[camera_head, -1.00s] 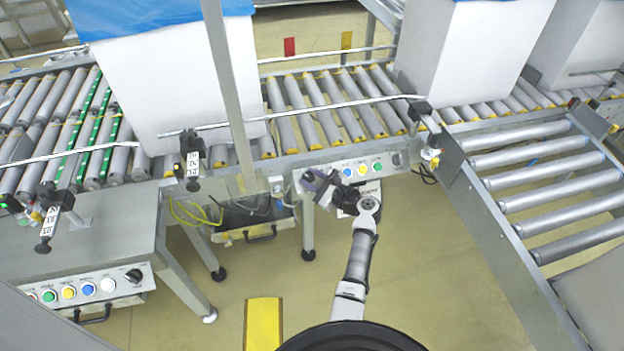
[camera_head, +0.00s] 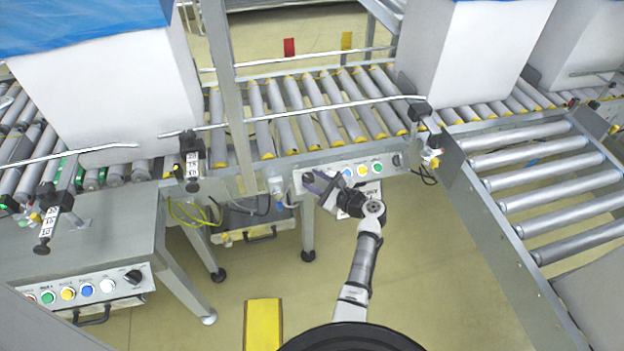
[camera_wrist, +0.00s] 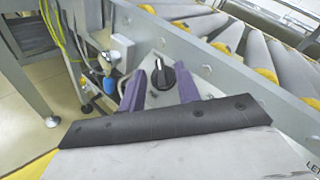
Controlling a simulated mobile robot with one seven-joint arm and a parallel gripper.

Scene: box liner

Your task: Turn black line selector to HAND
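The black selector knob (camera_wrist: 163,77) shows in the wrist view near the left end of a pale control panel. A light mark shows near its top; its position labels cannot be read. My gripper (camera_wrist: 160,88) is open, with one purple finger on each side of the knob as seen from the wrist. I cannot tell whether the fingers touch it.
Another panel with a black knob (camera_head: 133,277) is at the lower left. A grey box (camera_wrist: 122,52) with cables is left of the knob. White boxes (camera_head: 110,100) stand on the roller conveyor (camera_head: 320,112). A yellow block (camera_head: 263,322) is on the floor.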

